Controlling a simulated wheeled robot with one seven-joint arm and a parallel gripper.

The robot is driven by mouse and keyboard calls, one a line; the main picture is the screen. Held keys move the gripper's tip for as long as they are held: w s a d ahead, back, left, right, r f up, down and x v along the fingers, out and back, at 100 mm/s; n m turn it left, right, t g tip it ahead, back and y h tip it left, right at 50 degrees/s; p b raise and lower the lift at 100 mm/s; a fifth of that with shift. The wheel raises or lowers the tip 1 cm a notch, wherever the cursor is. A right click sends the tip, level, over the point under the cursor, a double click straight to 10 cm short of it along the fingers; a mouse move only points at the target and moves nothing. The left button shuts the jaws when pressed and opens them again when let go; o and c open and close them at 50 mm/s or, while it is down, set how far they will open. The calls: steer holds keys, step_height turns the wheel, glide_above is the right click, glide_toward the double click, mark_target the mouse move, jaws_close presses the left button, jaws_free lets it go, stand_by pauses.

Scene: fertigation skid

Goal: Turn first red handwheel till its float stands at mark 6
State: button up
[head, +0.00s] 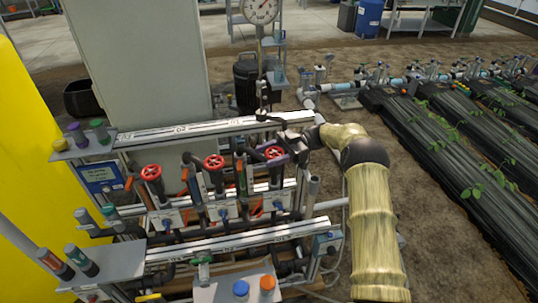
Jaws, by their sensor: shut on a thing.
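Three red handwheels stand in a row on the grey-railed skid: the left one (151,172), the middle one (213,162) and the right one (274,153). My arm reaches in from the right, and my gripper (284,142) is at the right handwheel, apart from the other two. It appears shut on that wheel's rim; the fingers are small and partly hidden among the dark parts there. No float or mark 6 can be made out at this size.
Upper rail (190,131) and lower rail (235,242) run across the skid, with pipes and coloured-handled valves between. A dial gauge (262,10) stands behind. A yellow panel (35,150) is at left. Planted black-covered beds (455,150) lie at right.

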steer(key=shift+n+g+h, duration=0.5)
steer(key=shift+n+g, duration=0.1)
steer(key=shift+g, duration=0.2)
steer(key=shift+r+g, duration=0.15)
steer(key=shift+g, duration=0.15)
steer(key=o, duration=1)
steer(key=shift+d, duration=0.1)
steer(key=shift+d, duration=0.1)
